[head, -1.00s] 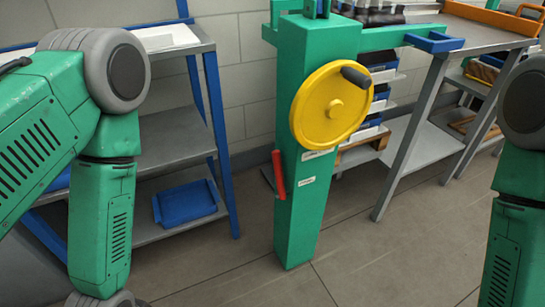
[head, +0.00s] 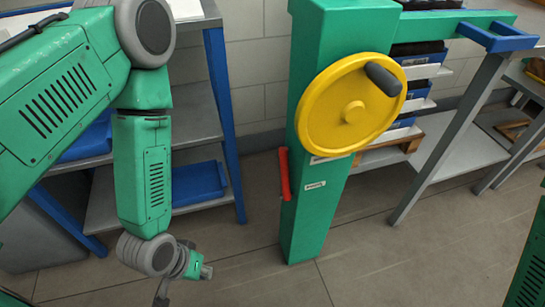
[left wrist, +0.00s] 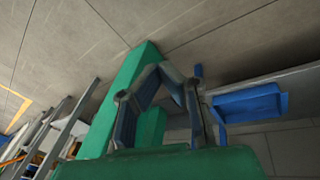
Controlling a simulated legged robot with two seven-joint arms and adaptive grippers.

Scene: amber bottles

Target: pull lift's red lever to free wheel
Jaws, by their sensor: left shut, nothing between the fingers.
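The lift is a green column (head: 318,215) standing on the floor right of centre in the head view. A yellow wheel (head: 335,115) with a dark handle (head: 383,79) is on its face. The red lever (head: 284,174) hangs nearly upright along the column's left edge, below the wheel. My left gripper (head: 206,272) is low and left of the column, apart from the lever. In the left wrist view its fingers (left wrist: 165,70) meet, with nothing between them. The green column (left wrist: 118,95) shows behind them; the lever cannot be made out there. My right gripper is out of view.
A grey shelf unit with a blue leg (head: 225,125) and a blue tray (head: 198,184) stands left of the column. A grey bench leg (head: 440,150) stands to the right. The lift's blue-ended side arm (head: 497,38) reaches right. Floor in front is clear.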

